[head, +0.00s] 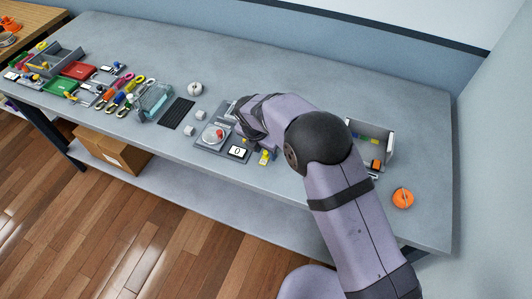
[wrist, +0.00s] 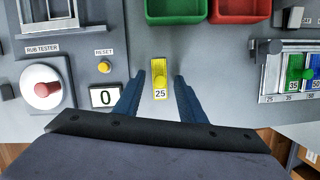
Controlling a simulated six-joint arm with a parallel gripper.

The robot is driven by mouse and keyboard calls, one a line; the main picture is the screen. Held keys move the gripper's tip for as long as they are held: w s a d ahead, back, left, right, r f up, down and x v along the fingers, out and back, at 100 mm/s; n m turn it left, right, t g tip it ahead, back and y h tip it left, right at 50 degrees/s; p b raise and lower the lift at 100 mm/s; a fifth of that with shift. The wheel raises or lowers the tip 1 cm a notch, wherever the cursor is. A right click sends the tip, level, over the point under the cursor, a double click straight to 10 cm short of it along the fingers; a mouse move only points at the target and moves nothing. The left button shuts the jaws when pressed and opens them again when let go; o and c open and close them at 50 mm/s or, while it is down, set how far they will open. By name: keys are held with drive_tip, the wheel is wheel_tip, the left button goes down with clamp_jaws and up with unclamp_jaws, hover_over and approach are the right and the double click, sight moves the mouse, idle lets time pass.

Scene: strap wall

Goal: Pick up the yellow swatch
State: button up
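The yellow swatch (wrist: 159,76) lies on the grey table in the wrist view, with a white tag marked 25 at its near end. It also shows in the head view (head: 264,158), small, at the front edge of the table beside the tester. My gripper (wrist: 160,82) is open in the wrist view. Its two dark blue fingers stand on either side of the swatch, with gaps between them and it. In the head view my arm hides most of the gripper.
The rub tester (wrist: 42,86), with a red knob, and its counter reading 0 (wrist: 104,96) lie left of the swatch. Green (wrist: 176,10) and red (wrist: 240,10) trays stand beyond it. A rack (wrist: 290,70) of coloured swatches is at the right. An orange round object (head: 403,198) sits farther right.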

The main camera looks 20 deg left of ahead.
clamp_jaws()
